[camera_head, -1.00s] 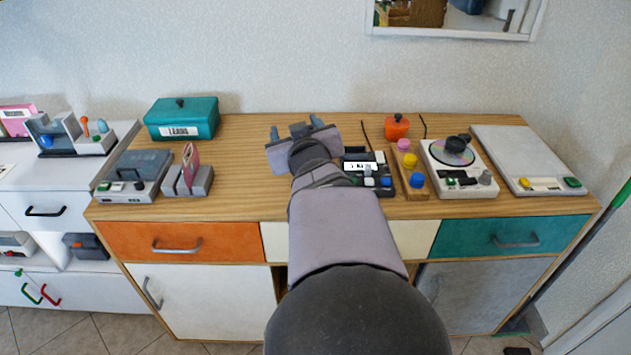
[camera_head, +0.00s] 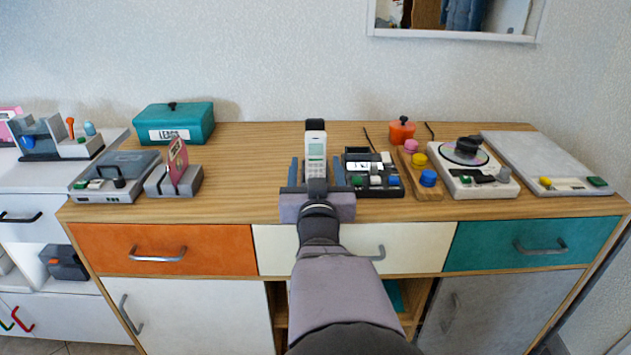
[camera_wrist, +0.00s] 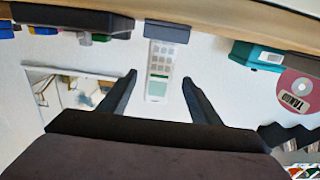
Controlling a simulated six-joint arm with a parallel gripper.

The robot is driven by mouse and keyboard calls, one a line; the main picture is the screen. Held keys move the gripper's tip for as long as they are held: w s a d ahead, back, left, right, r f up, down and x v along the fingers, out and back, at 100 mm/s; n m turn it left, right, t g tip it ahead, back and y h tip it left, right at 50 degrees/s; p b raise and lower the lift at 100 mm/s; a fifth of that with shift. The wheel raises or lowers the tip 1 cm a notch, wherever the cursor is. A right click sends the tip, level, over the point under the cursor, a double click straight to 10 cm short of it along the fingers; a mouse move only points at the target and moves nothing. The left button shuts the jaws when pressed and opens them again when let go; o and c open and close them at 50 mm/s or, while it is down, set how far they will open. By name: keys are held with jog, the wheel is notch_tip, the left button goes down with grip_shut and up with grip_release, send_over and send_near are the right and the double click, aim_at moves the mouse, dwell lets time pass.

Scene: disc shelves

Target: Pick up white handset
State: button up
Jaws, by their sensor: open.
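The white handset (camera_head: 316,146) stands upright on the wooden counter, with its screen and keypad facing me. A dark piece shows behind its top, and its lower end is hidden behind my gripper. My gripper (camera_head: 316,168) is open at the front of the counter, with one finger to each side of the handset's lower part in the head view. In the wrist view, which appears upside down, the handset (camera_wrist: 160,75) lies between the two open fingers (camera_wrist: 160,76), with clear gaps on both sides. Its lower end meets a dark block (camera_wrist: 167,31).
Close right stands a black device (camera_head: 372,180) with coloured buttons, then a wooden tray (camera_head: 431,194) of knobs and a disc player (camera_head: 470,178). On the left are a disc holder (camera_head: 173,184) and a teal box (camera_head: 174,124). The counter left of my gripper is clear.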

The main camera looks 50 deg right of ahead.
aim_at(316, 161)
jog(key=shift+f, duration=0.4)
jog(key=shift+r, duration=0.1)
jog(key=p+x, duration=0.2)
jog(key=p, duration=0.1)
jog(key=shift+d+r, duration=0.1)
jog(key=shift+x, duration=1.4)
jog(key=c, duration=1.2)
